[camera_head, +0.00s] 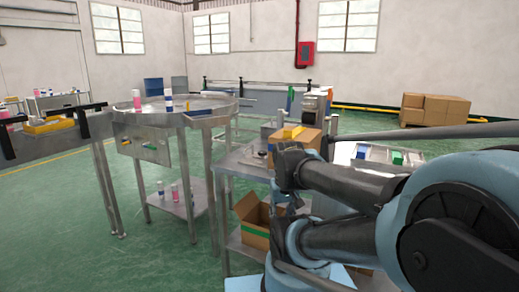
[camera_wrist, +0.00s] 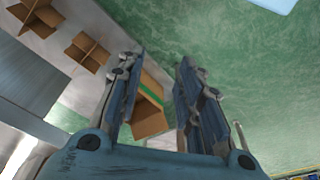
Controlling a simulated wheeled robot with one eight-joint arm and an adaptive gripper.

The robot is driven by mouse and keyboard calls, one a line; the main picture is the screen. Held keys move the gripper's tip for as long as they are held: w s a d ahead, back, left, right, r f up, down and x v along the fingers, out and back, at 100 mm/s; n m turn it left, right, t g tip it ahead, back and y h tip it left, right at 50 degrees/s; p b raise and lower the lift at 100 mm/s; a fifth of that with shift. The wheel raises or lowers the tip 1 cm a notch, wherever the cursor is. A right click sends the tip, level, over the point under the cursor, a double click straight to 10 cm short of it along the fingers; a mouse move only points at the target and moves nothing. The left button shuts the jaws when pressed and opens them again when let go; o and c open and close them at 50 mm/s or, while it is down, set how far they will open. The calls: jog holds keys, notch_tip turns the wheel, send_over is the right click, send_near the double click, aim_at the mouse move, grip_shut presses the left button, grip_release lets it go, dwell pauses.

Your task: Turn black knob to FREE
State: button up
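No black knob can be made out for certain. A metal control panel (camera_head: 142,146) with small coloured parts is on the front of the round steel table (camera_head: 216,121), left of centre in the head view; its details are too small to read. My gripper (camera_wrist: 162,62) shows in the wrist view with its two fingers apart and nothing between them. In the head view my arm comes in from the right and its end is beside the steel bench (camera_head: 237,166), right of the panel and well apart from it.
An open cardboard box (camera_head: 254,222) is on the lower shelf below my arm's end. A brown box (camera_head: 294,143) with a yellow item stands on the bench. Bottles (camera_head: 168,100) stand on the round table. A conveyor (camera_head: 60,143) lies at left. Green floor is open between the tables.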

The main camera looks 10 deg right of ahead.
jog(key=shift+w+d, duration=0.1)
jog(key=shift+w, duration=0.2)
jog(key=shift+o, duration=1)
jog(key=o, duration=0.3)
jog(key=shift+s+r, duration=0.15)
jog(key=shift+r, duration=0.75)
jog(key=shift+o, duration=0.2)
notch_tip(320, 180, up, 23)
jog(key=m+g, duration=0.2)
jog(key=m, duration=1.1)
send_over(262, 152)
jog(key=f, duration=1.6)
jog(key=shift+w+d+f, duration=0.1)
jog(key=shift+w+f, duration=0.05)
jog(key=shift+w, duration=0.1)
